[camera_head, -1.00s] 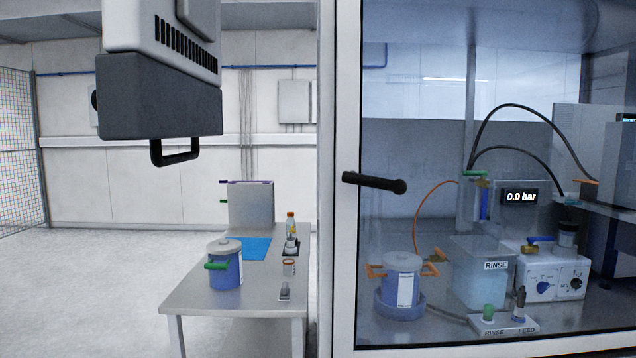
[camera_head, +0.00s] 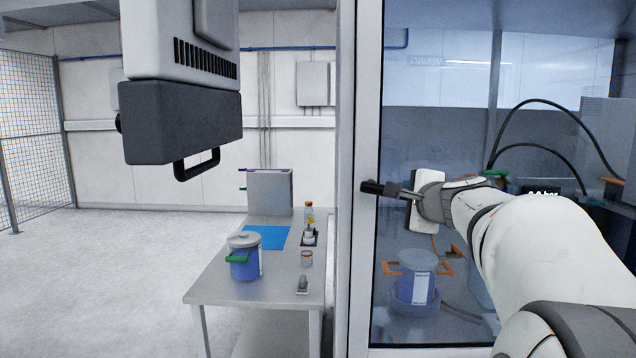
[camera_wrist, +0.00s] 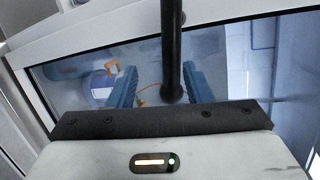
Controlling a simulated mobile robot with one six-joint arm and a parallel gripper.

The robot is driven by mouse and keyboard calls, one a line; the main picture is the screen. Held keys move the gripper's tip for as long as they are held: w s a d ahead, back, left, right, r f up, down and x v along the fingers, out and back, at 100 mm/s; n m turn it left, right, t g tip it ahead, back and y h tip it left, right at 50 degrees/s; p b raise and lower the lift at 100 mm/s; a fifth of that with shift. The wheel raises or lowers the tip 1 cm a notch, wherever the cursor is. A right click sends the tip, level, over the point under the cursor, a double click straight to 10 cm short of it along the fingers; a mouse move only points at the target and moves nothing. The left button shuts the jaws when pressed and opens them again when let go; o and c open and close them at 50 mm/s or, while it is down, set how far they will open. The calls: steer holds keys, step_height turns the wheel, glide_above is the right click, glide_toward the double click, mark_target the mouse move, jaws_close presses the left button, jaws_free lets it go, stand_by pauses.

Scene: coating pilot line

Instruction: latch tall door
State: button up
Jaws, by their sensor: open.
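The tall door is a glass panel with a white frame (camera_head: 369,110) in the head view; its frame edge sits beside the upright post, and I cannot tell whether it is latched. In the wrist view the black handle bar (camera_wrist: 171,40) runs between the two blue fingers of my gripper (camera_wrist: 159,70). The fingers are open, with gaps visible on both sides of the bar.
Behind the glass stands a blue lidded pot (camera_head: 416,285) with orange clamps. Left of the door is a steel table (camera_head: 270,290) with a blue pot (camera_head: 245,262), a blue mat (camera_head: 265,237) and small bottles. The floor further left is clear.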

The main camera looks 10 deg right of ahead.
mark_target(370, 186)
steer(key=shift+m, duration=0.4)
steer(key=w, duration=0.2)
steer(key=w+d, duration=0.1)
steer(key=w, duration=0.2)
steer(key=w+p, duration=0.1)
steer(key=w, duration=0.1)
steer(key=shift+w+d+f, duration=0.25)
steer(key=shift+w+d, duration=0.1)
steer(key=shift+w, duration=0.05)
jaws_close()
